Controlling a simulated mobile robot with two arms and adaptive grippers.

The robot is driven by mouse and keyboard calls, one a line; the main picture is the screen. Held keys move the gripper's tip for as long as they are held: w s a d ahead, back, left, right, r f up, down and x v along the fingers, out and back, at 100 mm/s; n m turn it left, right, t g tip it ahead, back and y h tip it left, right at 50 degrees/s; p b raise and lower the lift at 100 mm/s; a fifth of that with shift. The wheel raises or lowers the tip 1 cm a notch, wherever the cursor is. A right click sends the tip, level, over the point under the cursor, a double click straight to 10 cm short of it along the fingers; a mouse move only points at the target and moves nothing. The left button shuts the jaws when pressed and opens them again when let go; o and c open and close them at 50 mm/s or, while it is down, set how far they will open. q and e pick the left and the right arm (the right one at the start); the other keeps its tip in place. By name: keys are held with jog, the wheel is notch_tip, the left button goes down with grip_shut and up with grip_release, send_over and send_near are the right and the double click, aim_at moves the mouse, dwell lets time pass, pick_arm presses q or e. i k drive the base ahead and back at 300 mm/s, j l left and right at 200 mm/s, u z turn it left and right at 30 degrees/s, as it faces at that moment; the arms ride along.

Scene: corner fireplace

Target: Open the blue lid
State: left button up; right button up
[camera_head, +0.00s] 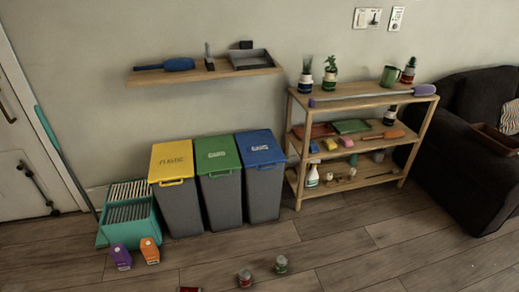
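The blue lid (260,148) sits shut on the right-hand one of three grey bins against the wall. It has a white printed label on top and a handle at its front edge. The blue-lidded bin's grey body (264,194) stands upright on the floor, next to the green-lidded bin. Neither of my grippers shows in the head view.
A green lid (217,152) and a yellow lid (171,160) cover the other bins. A wooden shelf rack (346,102) stands close on the right. A teal crate (130,225) is at left. Small cans (281,264) lie on the floor in front. A wall shelf (205,72) hangs above.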

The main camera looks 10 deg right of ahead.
aim_at(257, 148)
jog(key=i+z, duration=0.4)
jog(key=i, duration=0.15)
jog(key=i+z, duration=0.4)
jog(key=i, duration=0.15)
